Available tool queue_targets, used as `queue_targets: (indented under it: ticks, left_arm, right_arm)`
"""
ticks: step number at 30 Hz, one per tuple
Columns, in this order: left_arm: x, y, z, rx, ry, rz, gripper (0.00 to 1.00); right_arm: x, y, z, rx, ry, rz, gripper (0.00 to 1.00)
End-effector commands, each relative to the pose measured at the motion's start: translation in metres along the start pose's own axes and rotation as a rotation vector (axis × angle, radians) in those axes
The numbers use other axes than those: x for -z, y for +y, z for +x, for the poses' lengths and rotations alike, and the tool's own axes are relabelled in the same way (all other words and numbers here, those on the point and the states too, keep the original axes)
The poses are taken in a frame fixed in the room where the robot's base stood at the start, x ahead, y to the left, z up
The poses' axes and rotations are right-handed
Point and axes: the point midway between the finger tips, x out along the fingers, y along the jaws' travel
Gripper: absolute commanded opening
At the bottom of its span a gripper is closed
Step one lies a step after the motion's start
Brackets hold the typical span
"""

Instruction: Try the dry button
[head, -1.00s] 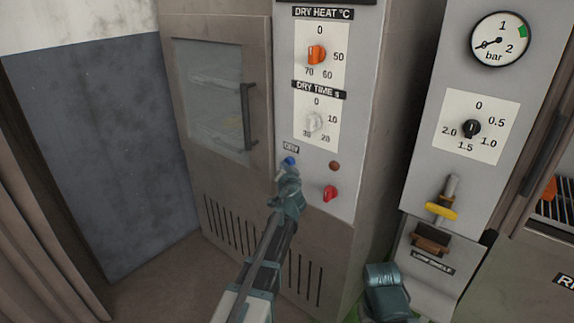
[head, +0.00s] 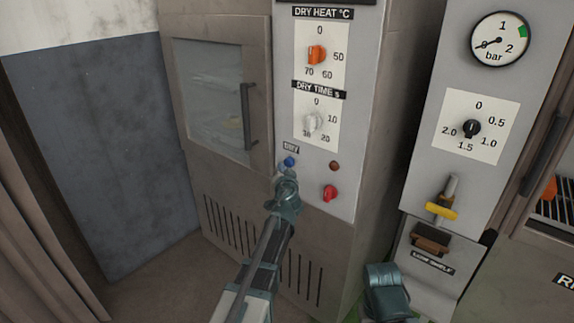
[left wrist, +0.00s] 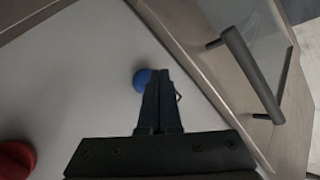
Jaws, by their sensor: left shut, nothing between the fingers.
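The blue dry button (head: 289,161) sits under the small DRY label (head: 291,149) on the grey control panel. My left gripper (head: 284,176) is shut and empty, just below the button in the head view. In the left wrist view the blue button (left wrist: 142,79) shows just beside the tips of the closed fingers (left wrist: 160,78), partly hidden by them. I cannot tell whether they touch. My right gripper (head: 384,283) is low in the head view, and its fingers cannot be made out.
Above are the orange heat knob (head: 316,55) and the white time knob (head: 313,122). A brown-red round lamp or button (head: 334,166) and a red knob (head: 330,193) are to the right. The cabinet door handle (head: 248,117) stands out on the left.

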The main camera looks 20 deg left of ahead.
Motion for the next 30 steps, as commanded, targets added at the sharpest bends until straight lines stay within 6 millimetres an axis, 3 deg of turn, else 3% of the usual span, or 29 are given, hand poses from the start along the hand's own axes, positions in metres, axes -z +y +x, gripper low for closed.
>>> queue_targets:
  ticks: [8, 24, 30]
  left_arm:
    - [-0.002, -0.002, -0.003, 0.001, 0.000, 0.000, 0.00]
    - [-0.025, -0.025, -0.035, 0.001, -0.001, 0.000, 0.00]
    - [-0.025, -0.026, -0.035, 0.001, 0.000, 0.000, 0.00]
  right_arm:
    - [0.000, 0.000, 0.000, 0.000, 0.000, 0.000, 0.50]
    - [0.000, 0.000, 0.000, 0.000, 0.000, 0.000, 0.50]
    - [0.000, 0.000, 0.000, 0.000, 0.000, 0.000, 0.50]
